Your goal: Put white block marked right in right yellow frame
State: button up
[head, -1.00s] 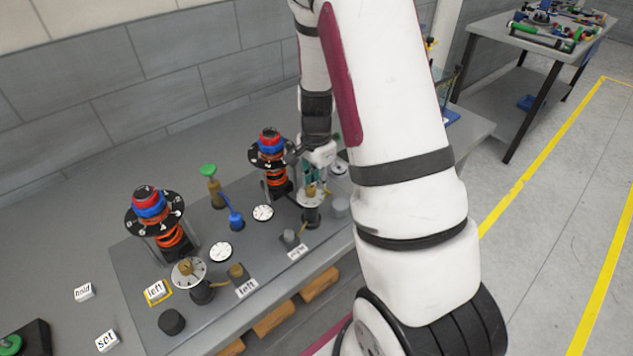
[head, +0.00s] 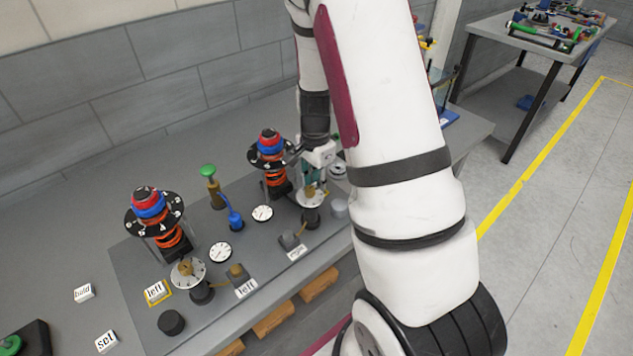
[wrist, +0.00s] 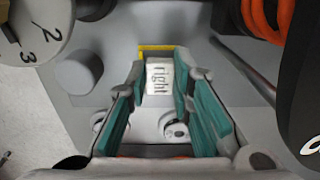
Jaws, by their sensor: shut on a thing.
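The white block marked right (wrist: 159,79) is between the fingertips of my gripper (wrist: 161,72) in the wrist view. My gripper's teal-padded fingers are shut on it. The right yellow frame (wrist: 155,48) shows as a yellow edge just beyond the block, close to it. I cannot tell whether the block is seated in the frame or just above it. In the head view my gripper (head: 314,176) is low at the right station of the grey panel, beside the right dial (head: 310,197); the held block is hidden there.
The left block (head: 157,292) sits in its yellow frame. Loose blocks marked hold (head: 84,293) and set (head: 106,342) lie on the bench at left. A numbered disc stack (head: 269,150), a grey knob (head: 339,208) and gauges stand close around my gripper.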

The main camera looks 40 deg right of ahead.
jog(key=shift+s+a+f, duration=0.15)
jog(key=shift+s+f, duration=0.2)
jog(key=shift+f, duration=0.15)
jog(key=shift+s+a+f, duration=0.1)
jog(key=shift+s+f, duration=0.2)
jog(key=shift+f, duration=0.2)
jog(key=o, duration=1)
jog(key=shift+w+r+g+p, duration=0.15)
jog(key=shift+r+g+p, duration=0.15)
jog(key=shift+r+p, duration=0.7)
jog(key=shift+w+d+r+p, duration=0.1)
jog(key=shift+r+p, duration=0.75)
jog(key=shift+r, duration=1.75)
